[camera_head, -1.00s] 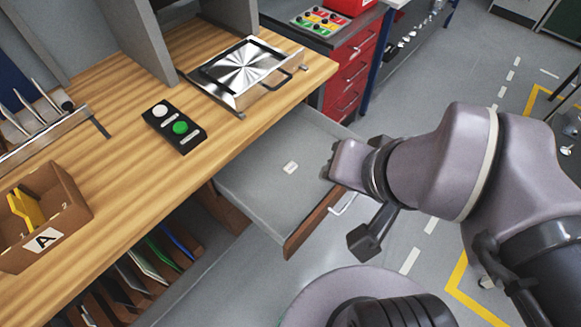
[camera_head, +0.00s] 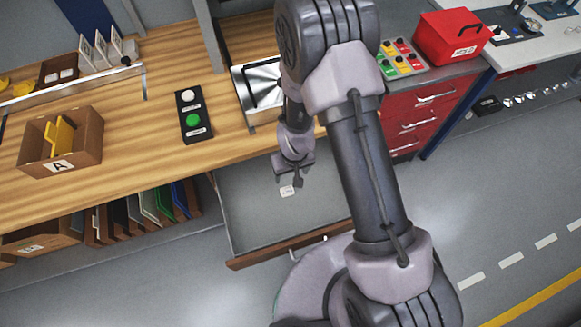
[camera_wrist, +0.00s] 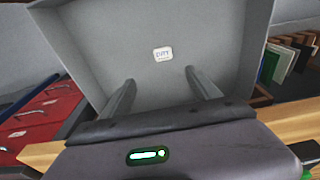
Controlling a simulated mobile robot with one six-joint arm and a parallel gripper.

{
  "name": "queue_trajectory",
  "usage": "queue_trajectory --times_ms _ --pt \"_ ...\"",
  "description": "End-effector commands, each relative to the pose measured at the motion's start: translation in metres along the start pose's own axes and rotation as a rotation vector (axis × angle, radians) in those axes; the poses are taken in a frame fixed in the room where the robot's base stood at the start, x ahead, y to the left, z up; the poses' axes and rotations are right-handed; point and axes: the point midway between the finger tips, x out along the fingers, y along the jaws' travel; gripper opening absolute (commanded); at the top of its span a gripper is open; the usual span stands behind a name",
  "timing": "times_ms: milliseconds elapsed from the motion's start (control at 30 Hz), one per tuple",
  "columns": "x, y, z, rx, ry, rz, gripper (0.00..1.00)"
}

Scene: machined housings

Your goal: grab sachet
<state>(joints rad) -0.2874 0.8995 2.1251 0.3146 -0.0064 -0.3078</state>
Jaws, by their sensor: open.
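The sachet (camera_head: 287,191) is a small white packet lying on the grey floor of an open drawer (camera_head: 255,222). In the wrist view the sachet (camera_wrist: 163,54) shows dark lettering that I cannot read surely, and it lies flat beyond the fingertips, between their lines. My gripper (camera_head: 290,180) is over the drawer, close to the sachet in the head view. In the wrist view my gripper (camera_wrist: 160,78) is open, with two dark fingers spread apart and nothing between them.
The drawer's brown front edge (camera_head: 275,250) and grey side walls surround the sachet. The wooden worktop (camera_head: 150,125) lies behind and above, with a button box (camera_head: 194,116) and a cardboard box marked A (camera_head: 85,140). A red drawer cabinet (camera_head: 420,120) stands to the right.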

Motion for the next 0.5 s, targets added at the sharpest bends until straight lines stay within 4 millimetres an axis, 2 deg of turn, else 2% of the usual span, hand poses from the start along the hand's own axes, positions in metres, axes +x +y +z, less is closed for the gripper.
queue_trajectory --times_ms 167,300,400,500 --pt "0.043 0.0 0.002 0.002 -0.001 0.0 0.71" --pt "0.089 0.0 0.002 0.003 -0.002 0.0 0.71" --pt "0.115 0.0 0.002 0.003 -0.002 0.0 0.71" --pt "0.126 -0.001 0.001 0.003 -0.001 -0.001 0.71"
